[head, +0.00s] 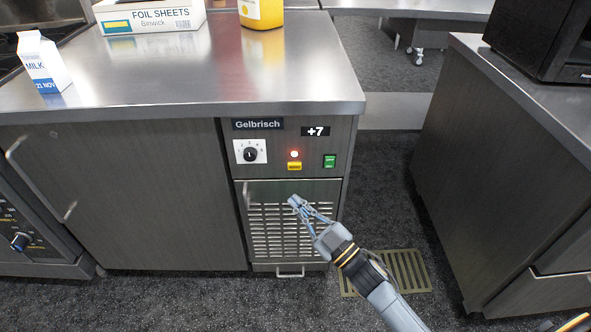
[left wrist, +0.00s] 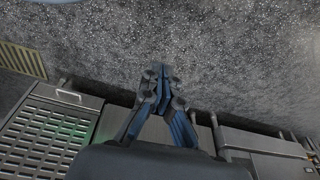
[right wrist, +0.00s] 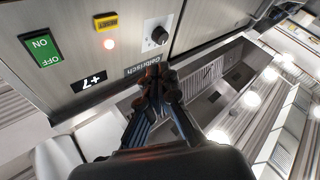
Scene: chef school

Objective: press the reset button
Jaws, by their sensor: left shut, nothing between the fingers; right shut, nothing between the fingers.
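The reset button is a small yellow block (head: 294,166) on the control panel of the Gelbrisch unit, just below a glowing red light (head: 294,153). In the right wrist view the yellow button (right wrist: 106,23) shows its lettering, at the upper left. My right gripper (head: 295,202) is shut and empty, in front of the vented lower door and below the button in the head view. It appears apart from the button. In the right wrist view its fingertips (right wrist: 155,73) are together. My left gripper (left wrist: 158,72) is shut and empty in its own wrist view; the head view does not show it.
A dial (head: 250,151), a green on/off switch (head: 330,160) and a +7 display (head: 315,131) surround the button. The steel counter (head: 190,85) overhangs the panel. A milk carton (head: 42,64) stands on it. Another cabinet (head: 500,170) stands at right, with floor between.

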